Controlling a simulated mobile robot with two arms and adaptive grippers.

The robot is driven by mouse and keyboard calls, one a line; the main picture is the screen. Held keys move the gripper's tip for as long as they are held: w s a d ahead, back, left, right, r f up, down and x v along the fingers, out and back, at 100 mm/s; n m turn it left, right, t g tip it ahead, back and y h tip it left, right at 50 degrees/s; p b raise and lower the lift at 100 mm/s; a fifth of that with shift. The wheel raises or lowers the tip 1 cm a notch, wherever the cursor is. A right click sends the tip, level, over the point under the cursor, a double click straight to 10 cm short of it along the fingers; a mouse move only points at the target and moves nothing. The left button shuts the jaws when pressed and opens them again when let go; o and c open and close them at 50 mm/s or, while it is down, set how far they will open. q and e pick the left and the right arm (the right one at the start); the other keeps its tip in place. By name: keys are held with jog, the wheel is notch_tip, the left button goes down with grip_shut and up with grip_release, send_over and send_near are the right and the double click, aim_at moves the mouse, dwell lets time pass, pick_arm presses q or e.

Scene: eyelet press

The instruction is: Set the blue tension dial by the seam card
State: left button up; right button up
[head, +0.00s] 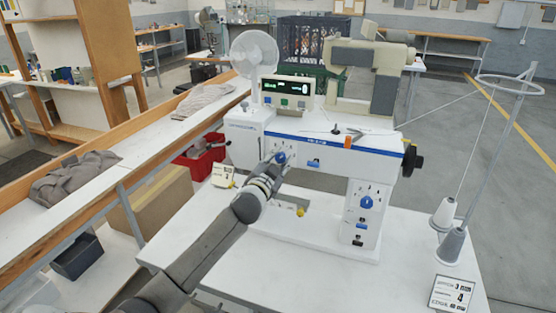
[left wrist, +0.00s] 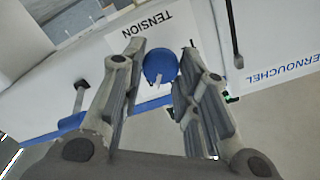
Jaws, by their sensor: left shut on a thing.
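The blue tension dial (head: 281,157) is on the front of the white machine head (head: 320,143). In the left wrist view the dial (left wrist: 160,65) shows between the fingertips, beside the printed word TENSION, with a pale mark on its face. My left gripper (head: 272,164) is shut on the dial, reaching it from the front. In the wrist view its fingers (left wrist: 160,85) flank the dial on both sides. The seam card (head: 452,294) stands at the front right of the table, with a 3 and a 4 on it. My right gripper is not in view.
Another blue knob (head: 366,202) is on the machine's right column. A green-lit display (head: 287,87) sits on top, and a black handwheel (head: 412,160) is at the right end. Thread cones (head: 453,245) stand at right. A small cream device (head: 222,175) is left of my gripper.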

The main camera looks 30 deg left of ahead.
pick_arm(q)
jog(key=shift+m, duration=0.8)
jog(key=o, duration=1)
jog(key=shift+d, duration=0.1)
jog(key=v, duration=1.2)
